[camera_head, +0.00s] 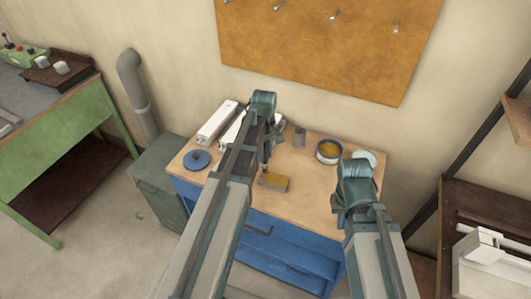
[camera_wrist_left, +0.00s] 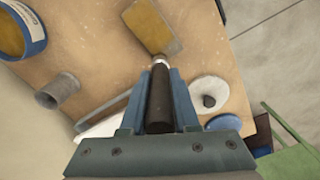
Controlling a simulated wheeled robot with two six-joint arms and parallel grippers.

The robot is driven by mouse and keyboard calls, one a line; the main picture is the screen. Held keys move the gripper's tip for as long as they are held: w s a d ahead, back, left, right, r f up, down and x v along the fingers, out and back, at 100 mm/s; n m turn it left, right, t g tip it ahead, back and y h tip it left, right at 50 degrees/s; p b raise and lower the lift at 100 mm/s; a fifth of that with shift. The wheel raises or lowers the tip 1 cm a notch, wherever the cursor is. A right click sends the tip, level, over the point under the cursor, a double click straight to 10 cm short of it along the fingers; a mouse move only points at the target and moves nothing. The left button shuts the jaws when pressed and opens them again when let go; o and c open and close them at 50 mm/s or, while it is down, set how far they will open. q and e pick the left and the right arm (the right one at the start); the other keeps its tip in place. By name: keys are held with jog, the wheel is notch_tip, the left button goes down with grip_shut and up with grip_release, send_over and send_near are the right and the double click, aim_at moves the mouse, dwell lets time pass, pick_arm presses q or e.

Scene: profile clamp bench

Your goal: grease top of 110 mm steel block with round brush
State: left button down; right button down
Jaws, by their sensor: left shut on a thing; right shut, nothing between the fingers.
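My left gripper (camera_head: 265,158) is shut on the dark handle of the round brush (camera_wrist_left: 159,95). The brush points down at the block, and its pale collar shows at the block's near edge. Its bristles are hidden or too small to see, so I cannot tell whether they touch. My right gripper (camera_head: 352,203) is shut and empty over the bench's right side; its fingertips are hard to see.
A blue tin of yellow-brown grease (camera_head: 328,151) stands at the back right, beside a pale disc (camera_head: 364,157). A grey cylinder (camera_head: 300,137) stands behind the block. A white bar (camera_head: 217,121) and a blue disc (camera_head: 197,160) lie left. The front bench top is mostly clear.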

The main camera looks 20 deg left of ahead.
pick_arm(q)
jog(key=shift+w, duration=0.3)
jog(key=shift+f, duration=0.1)
dwell(1.2)
jog(key=shift+s, duration=0.15)
jog(key=s, duration=0.4)
dwell(0.4)
